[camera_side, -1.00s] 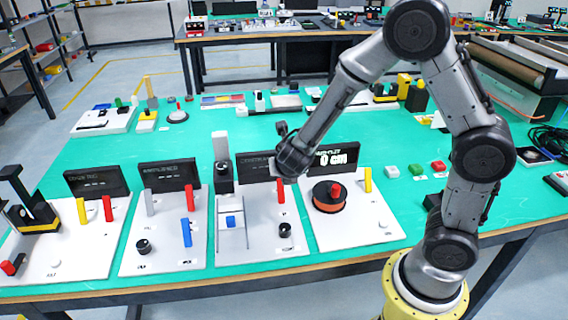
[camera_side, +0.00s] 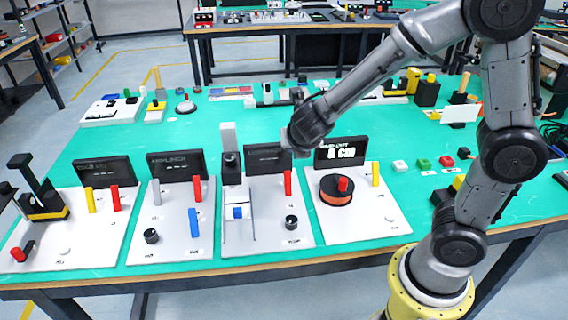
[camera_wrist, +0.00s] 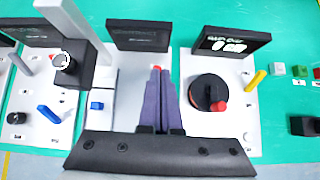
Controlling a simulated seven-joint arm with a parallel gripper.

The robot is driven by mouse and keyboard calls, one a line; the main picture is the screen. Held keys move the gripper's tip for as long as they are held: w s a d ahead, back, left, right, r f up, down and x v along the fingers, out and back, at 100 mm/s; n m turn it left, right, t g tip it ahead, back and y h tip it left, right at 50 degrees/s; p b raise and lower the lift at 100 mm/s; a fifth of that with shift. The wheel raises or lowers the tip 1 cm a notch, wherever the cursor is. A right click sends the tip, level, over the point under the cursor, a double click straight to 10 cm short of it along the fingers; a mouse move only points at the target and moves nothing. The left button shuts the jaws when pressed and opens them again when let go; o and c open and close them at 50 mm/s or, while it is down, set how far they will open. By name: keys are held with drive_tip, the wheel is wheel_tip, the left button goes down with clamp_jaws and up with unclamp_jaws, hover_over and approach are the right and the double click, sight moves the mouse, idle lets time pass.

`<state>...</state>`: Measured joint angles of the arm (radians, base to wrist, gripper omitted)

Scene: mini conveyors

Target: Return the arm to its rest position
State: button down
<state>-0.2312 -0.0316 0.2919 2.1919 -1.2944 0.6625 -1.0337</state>
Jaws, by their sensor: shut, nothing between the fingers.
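My gripper (camera_wrist: 158,72) is shut and empty in the wrist view, its two purple fingers side by side. In the side view my gripper (camera_side: 292,150) hangs at the end of the arm, in the air above the back part of the stations. The fingers barely show there. In the wrist view the fingers overlap the white conveyor board (camera_wrist: 122,105) with a small blue block (camera_wrist: 97,106). A red piece shows just behind the fingertips.
To the right is a board with an orange-and-black spool (camera_side: 336,190) and a lit display (camera_side: 340,151). Boards with dark screens (camera_side: 108,171) stand to the left. A tall grey post (camera_side: 229,137) rises left of my gripper.

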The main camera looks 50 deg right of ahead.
drive_tip(key=s+d+r+m, duration=0.4)
drive_tip(key=s+r+m, duration=0.6)
drive_tip(key=s+m, duration=0.2)
drive_tip(key=s+a+f+m+y, duration=0.2)
drive_tip(key=s+a+m+y, duration=0.4)
drive_tip(key=s+a+m, duration=0.6)
drive_tip(key=n+g+h, duration=0.2)
drive_tip(key=n+g, duration=0.2)
drive_tip(key=n, duration=0.2)
hover_over(288, 184)
drive_tip(key=s+a, duration=0.1)
drive_tip(key=s, duration=0.1)
drive_tip(key=f, duration=1.9)
drive_tip(key=shift+w+a+f, duration=0.2)
drive_tip(key=shift+w, duration=0.05)
drive_tip(key=shift+w+d+f, duration=0.15)
drive_tip(key=shift+w+d, duration=0.15)
drive_tip(key=shift+w, duration=0.05)
